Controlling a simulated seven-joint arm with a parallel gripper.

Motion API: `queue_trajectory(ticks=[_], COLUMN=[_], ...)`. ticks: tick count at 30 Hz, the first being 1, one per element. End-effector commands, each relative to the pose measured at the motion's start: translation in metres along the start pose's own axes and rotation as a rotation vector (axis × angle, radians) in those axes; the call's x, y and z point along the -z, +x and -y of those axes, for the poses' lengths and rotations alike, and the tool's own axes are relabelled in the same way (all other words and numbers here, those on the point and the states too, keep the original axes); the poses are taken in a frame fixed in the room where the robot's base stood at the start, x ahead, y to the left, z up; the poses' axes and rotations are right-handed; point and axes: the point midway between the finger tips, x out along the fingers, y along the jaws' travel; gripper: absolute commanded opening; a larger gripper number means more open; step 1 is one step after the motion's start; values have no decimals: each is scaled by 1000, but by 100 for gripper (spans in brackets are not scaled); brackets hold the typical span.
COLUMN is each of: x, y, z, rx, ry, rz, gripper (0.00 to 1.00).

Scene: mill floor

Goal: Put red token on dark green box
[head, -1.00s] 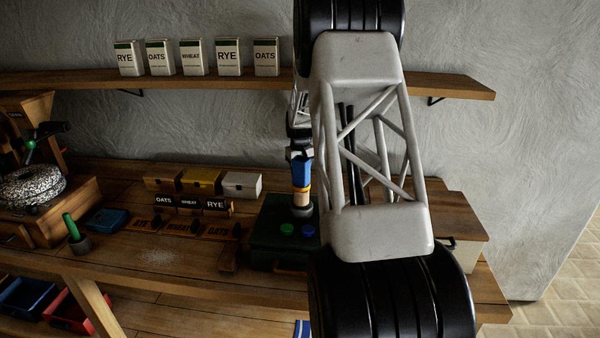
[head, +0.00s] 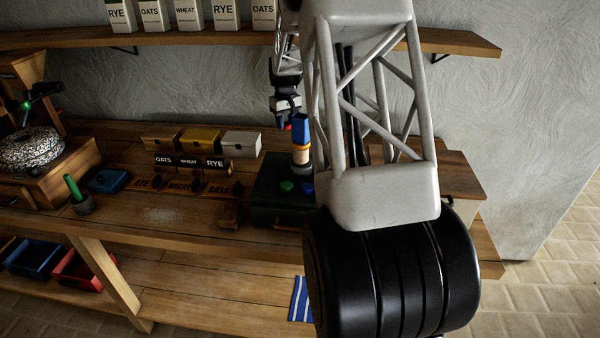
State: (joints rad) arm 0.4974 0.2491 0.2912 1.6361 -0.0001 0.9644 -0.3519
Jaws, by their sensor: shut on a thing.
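A dark green box (head: 273,214) stands on the bench, partly hidden on its right by my arm. A green token (head: 287,187) and a blue token (head: 307,188) lie on its top. A stack with a blue upper part and a pale wooden lower part (head: 301,146) rises at the back of the box. My gripper (head: 287,122) is just left of the stack's blue top, above the box. A small red piece, seemingly the red token (head: 288,127), shows at its fingertips, and the jaws are shut on it. The fingers are small and dark here.
Small wooden, yellow and white boxes (head: 241,143) stand behind label blocks left of the green box. A wooden block (head: 230,215) lies by its left side. A shelf with cartons (head: 225,14) runs above. My arm covers the bench's right part.

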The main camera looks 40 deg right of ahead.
Motion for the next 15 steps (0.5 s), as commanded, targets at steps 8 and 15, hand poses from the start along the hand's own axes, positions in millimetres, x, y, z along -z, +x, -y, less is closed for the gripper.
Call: queue_trajectory(ticks=[8,15], x=[-30,-68], y=[-52,-82], z=[56,82], rx=[-1,0], ry=[-61,-56], rz=[-2,-2], gripper=[16,16])
